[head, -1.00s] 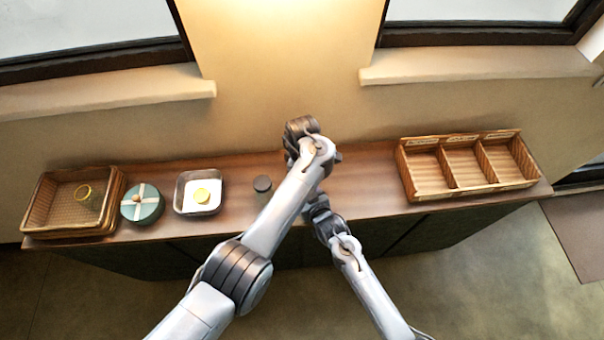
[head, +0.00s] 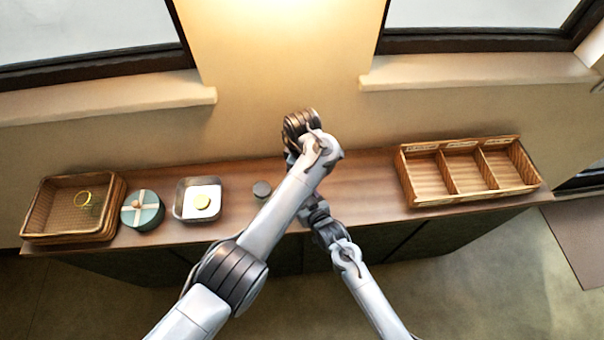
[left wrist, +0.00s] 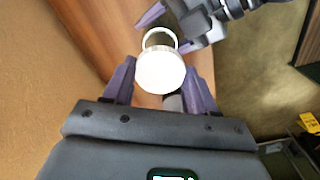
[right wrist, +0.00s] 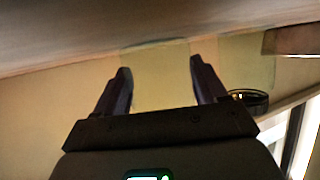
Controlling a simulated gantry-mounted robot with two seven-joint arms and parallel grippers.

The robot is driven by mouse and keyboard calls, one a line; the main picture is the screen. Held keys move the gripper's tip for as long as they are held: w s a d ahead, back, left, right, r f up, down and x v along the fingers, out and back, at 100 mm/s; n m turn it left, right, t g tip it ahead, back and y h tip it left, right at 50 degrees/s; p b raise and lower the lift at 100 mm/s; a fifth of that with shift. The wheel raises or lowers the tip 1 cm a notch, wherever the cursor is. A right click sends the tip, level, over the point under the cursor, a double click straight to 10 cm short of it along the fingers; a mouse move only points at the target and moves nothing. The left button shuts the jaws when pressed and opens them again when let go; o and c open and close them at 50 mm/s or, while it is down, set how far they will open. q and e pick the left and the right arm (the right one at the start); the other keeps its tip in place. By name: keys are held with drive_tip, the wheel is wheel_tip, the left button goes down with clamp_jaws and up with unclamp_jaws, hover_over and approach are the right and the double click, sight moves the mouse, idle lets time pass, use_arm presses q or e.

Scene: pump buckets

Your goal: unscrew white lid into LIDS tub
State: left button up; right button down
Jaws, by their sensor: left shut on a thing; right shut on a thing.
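A round white lid (left wrist: 160,72) is between the fingers of my left gripper (left wrist: 160,88) in the left wrist view. My left gripper is shut on it. A clear glass jar (left wrist: 160,36) shows just beyond the lid as a pale ring. I cannot tell whether lid and jar still touch. My right gripper (right wrist: 161,80) is shut on the jar, a pale translucent shape (right wrist: 158,62) between its fingers in the right wrist view. In the head view my arms hide both. A wooden crate (head: 425,202) with three compartments stands at the right; its labels are unreadable, so I cannot pick out the LIDS tub.
A dark-topped jar (head: 262,188) stands close to my left forearm.

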unclamp_jaws()
drive_tip(key=shift+s, duration=0.1)
